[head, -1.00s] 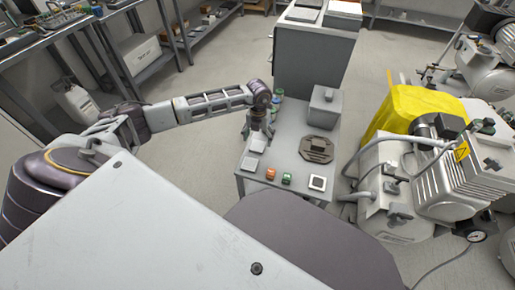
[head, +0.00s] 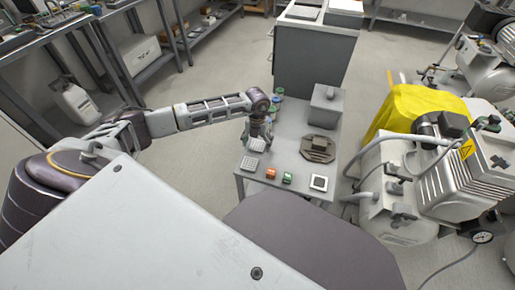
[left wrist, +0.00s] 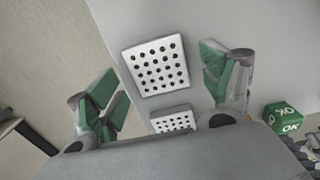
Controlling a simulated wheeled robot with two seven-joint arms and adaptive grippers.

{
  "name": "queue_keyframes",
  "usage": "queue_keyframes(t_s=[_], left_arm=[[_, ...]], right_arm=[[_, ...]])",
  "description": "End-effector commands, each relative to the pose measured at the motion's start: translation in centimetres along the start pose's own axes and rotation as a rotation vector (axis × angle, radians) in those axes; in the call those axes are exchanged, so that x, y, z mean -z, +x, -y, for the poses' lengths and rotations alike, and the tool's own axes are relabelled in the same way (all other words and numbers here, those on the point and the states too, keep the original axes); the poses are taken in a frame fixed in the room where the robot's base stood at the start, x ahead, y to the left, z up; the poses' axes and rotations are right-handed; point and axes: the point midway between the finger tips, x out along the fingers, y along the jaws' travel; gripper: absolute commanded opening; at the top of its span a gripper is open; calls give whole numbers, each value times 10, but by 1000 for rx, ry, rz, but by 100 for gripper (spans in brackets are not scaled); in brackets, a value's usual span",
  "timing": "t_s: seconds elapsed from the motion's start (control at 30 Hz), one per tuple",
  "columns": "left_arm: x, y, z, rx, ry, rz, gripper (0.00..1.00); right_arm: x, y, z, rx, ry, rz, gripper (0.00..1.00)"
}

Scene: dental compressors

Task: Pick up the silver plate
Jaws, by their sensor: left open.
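Two silver plates with rows of dark holes lie flat on the grey table (head: 312,108). One plate (head: 257,145) is just below my left gripper in the head view; in the left wrist view this plate (left wrist: 157,67) lies between and beyond the fingers. The other plate (head: 249,163) is nearer the table's front left; it also shows in the left wrist view (left wrist: 172,122), partly hidden by the gripper body. My left gripper (head: 260,134) is open and empty above the table, its green-padded fingers (left wrist: 160,88) spread wide. My right gripper is not in view.
An orange block (head: 270,173), a green block (head: 287,177) and a white-framed dark square (head: 319,183) line the front. A brown octagonal fixture (head: 318,148) and a grey box (head: 325,105) stand to the right. Small coloured items sit behind the gripper. Compressors (head: 425,180) stand beyond the table's right.

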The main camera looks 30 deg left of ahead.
Motion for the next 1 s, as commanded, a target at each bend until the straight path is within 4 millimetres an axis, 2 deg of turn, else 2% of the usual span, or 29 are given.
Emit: queue_keyframes(t_s=[0.13,0.6,1.0], left_arm=[[0,7,0,1,0,1,80],[0,7,0,0,0,1,80],[0,7,0,0,0,1,30]], right_arm=[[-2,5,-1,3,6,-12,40],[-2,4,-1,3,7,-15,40],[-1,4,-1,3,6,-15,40]])
